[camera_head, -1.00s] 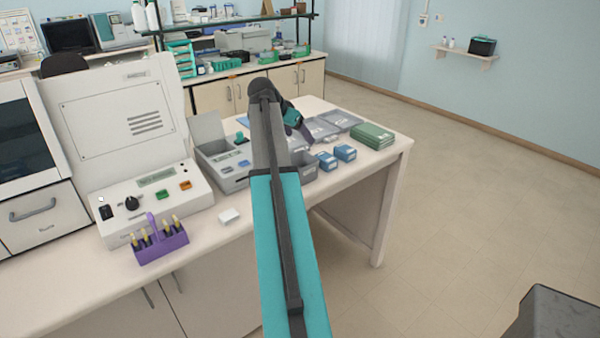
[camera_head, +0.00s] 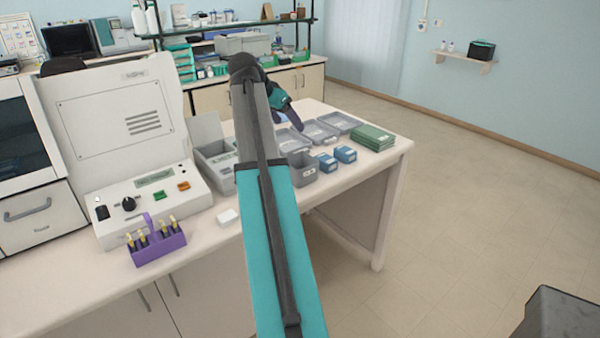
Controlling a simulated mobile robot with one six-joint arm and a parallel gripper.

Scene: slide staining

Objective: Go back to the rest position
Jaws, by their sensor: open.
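My arm reaches up the middle of the view over the bench, and its elbow hides part of what lies behind. My gripper (camera_head: 296,123) is beyond the elbow, pointing down to the right above the grey trays (camera_head: 319,131). It is small and partly hidden here; its jaws are open, and I see nothing held in them.
The white bench (camera_head: 220,268) carries a large white machine (camera_head: 152,200), a purple rack (camera_head: 158,245) with several yellow-topped tools, a small white block (camera_head: 228,217), blue boxes (camera_head: 345,155) and a green stack (camera_head: 373,138).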

